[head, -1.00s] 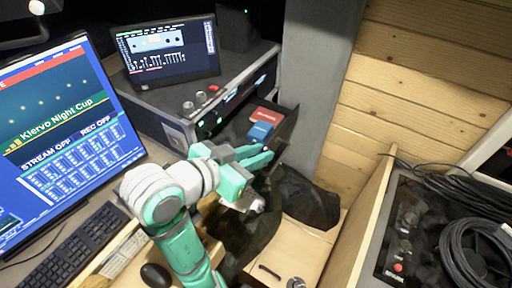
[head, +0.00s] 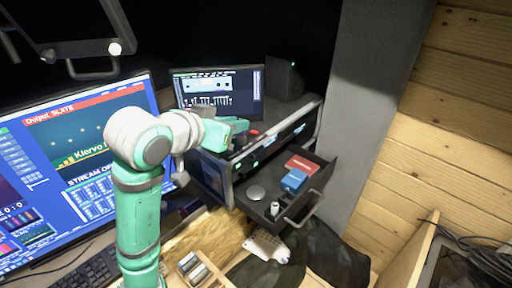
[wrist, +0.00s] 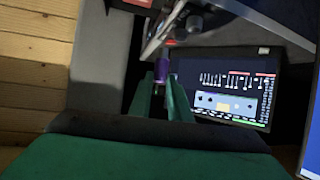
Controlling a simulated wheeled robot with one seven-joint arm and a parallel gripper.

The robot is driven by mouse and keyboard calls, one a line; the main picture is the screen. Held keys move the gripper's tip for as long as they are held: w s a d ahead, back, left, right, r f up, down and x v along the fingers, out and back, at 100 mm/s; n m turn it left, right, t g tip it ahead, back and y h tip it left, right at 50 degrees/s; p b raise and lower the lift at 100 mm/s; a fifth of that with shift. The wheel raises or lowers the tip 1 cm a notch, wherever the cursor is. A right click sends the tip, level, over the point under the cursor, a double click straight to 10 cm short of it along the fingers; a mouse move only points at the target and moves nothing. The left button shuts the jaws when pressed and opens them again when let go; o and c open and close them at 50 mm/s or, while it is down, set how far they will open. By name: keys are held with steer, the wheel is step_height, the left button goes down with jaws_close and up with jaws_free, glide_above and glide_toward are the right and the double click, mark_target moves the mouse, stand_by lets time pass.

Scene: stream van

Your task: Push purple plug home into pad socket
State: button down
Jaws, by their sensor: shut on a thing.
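My gripper (wrist: 160,100) is shut on the purple plug (wrist: 161,70), which shows between its two green fingertips in the wrist view. In the head view my gripper (head: 240,124) is over the top of the black rack case (head: 290,112), in front of the small monitor. The plug cannot be made out in the head view. I cannot pick out the pad socket in either view, nor tell whether the plug touches anything. A red knob or button (head: 253,133) sits on the case close to my gripper.
An open drawer (head: 322,178) below the case holds a red box (head: 301,164), a blue box (head: 294,180) and a round silver thing (head: 256,192). The small monitor (head: 250,85) stands behind my gripper. A large screen (head: 90,120) is at left, a grey pillar (head: 375,100) at right.

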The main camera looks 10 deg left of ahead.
steer(key=shift+n+y, duration=0.6)
steer(key=shift+w+a+r, duration=0.25)
steer(key=shift+a+r, duration=0.1)
steer(key=shift+a, duration=0.3)
steer(key=shift+w+a+r, duration=0.3)
steer(key=shift+a+r, duration=0.05)
steer(key=shift+a, duration=0.25)
steer(key=shift+w+a+r, duration=0.25)
steer(key=shift+a+r, duration=0.1)
steer(key=shift+a, duration=0.3)
steer(key=shift+f, duration=0.1)
steer(key=shift+f, duration=2.3)
steer(key=shift+f, duration=1.45)
steer(key=c, duration=1.6)
jaws_free()
steer(key=shift+o, duration=0.2)
steer(key=v, duration=1)
steer(key=shift+s, duration=0.4)
steer(key=shift+r, duration=0.1)
